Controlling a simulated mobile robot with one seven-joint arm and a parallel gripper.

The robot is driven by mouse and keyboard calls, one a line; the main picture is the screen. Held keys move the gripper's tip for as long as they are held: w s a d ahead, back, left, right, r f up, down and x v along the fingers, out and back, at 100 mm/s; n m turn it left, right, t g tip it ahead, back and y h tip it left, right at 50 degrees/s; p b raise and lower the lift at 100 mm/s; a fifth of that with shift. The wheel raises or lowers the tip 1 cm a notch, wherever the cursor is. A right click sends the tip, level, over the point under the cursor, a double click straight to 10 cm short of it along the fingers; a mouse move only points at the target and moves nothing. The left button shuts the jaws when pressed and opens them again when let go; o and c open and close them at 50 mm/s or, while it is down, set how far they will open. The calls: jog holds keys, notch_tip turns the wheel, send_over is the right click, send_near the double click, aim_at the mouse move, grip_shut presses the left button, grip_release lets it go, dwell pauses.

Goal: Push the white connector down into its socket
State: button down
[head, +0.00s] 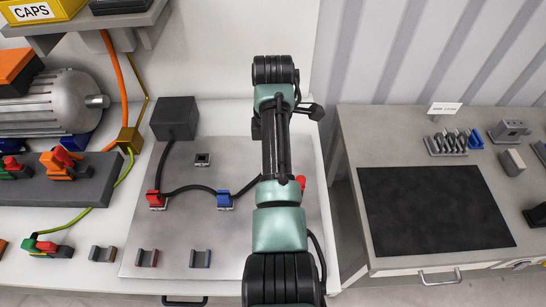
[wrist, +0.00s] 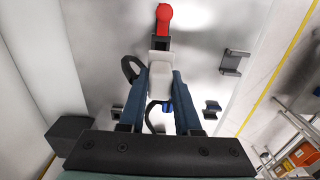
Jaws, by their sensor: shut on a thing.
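In the wrist view the white connector (wrist: 159,76) is held between the two blue finger pads of my gripper (wrist: 161,84). My gripper is shut on it. A red lever (wrist: 164,19) on a dark base lies just beyond the connector's far end. The socket under the connector is hidden, so I cannot tell how deep the connector sits. In the head view my arm covers the connector and fingers. The red part (head: 301,182) shows at the arm's right edge.
Two empty clips (head: 147,258) are at the front. A table with a black mat (head: 435,212) stands right.

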jog(key=shift+f+b, duration=0.6)
jog(key=shift+f, duration=1.2)
jog(key=shift+f, duration=0.1)
jog(key=shift+f+b, duration=0.85)
jog(key=shift+f, duration=0.4)
jog(key=shift+f+p, duration=0.2)
jog(key=shift+p, duration=0.2)
jog(key=shift+f+b, duration=0.85)
jog(key=shift+f, duration=0.65)
jog(key=shift+f, duration=0.1)
jog(key=c, duration=0.5)
grip_release()
